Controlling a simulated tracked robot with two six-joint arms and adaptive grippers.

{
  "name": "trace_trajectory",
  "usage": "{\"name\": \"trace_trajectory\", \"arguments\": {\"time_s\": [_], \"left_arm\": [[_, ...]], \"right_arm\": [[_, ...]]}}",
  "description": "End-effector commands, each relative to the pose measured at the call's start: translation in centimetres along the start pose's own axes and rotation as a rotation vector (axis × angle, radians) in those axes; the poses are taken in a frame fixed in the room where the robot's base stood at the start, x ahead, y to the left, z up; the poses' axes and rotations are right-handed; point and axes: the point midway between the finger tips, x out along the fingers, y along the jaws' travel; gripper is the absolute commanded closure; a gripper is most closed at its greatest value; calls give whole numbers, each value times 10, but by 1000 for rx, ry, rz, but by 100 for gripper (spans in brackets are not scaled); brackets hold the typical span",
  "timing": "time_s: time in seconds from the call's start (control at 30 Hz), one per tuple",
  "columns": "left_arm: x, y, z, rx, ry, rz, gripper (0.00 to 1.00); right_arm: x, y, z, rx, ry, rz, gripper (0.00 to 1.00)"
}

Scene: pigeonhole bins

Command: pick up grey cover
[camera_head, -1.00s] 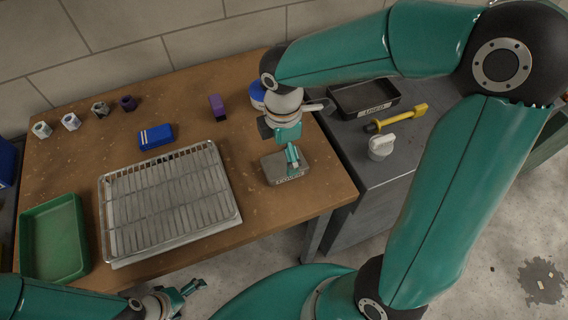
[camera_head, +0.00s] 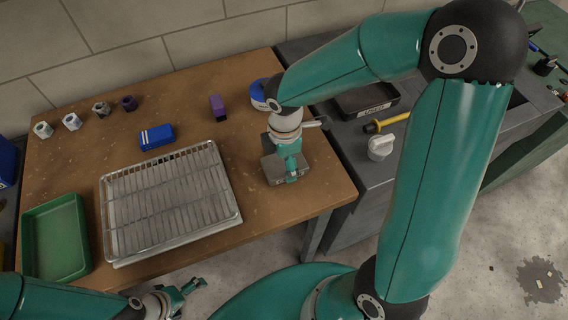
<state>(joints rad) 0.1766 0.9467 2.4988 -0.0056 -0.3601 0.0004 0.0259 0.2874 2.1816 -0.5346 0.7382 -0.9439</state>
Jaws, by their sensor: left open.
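The grey cover (camera_head: 271,170), a small grey block-like piece, lies on the brown wooden table near its right front edge. My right gripper (camera_head: 291,177) points down right over it and hides its middle. I cannot tell whether the fingers touch the cover or are closed on it. My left gripper (camera_head: 190,287) is open and empty at the bottom of the view, in front of the table and well away from the cover.
A wire rack on a tray (camera_head: 236,219) lies left of the cover. A green tray (camera_head: 84,238), a blue box (camera_head: 156,137) and a purple block (camera_head: 218,107) are also on the table. A black bin (camera_head: 349,107) and a white knobbed piece (camera_head: 380,148) stand on the grey bench.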

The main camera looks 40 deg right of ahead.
Motion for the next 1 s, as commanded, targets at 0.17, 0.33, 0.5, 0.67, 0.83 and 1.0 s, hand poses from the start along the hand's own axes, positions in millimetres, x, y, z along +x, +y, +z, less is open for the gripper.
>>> {"name": "trace_trajectory", "arguments": {"time_s": [0.17,0.33,0.5,0.67,0.83,1.0], "left_arm": [[0,0,0,0,0,0,0],[0,0,0,0,0,0,0],[0,0,0,0,0,0,0],[0,0,0,0,0,0,0],[-1,0,0,0,0,0,0],[-2,1,0,0,0,0,0]], "right_arm": [[0,0,0,0,0,2,73],[-1,1,0,0,1,4,94],[-2,1,0,-1,1,4,94],[-7,2,-1,-2,1,6,94],[-23,2,-1,-1,0,7,94],[-54,2,-2,0,3,11,94]]}}
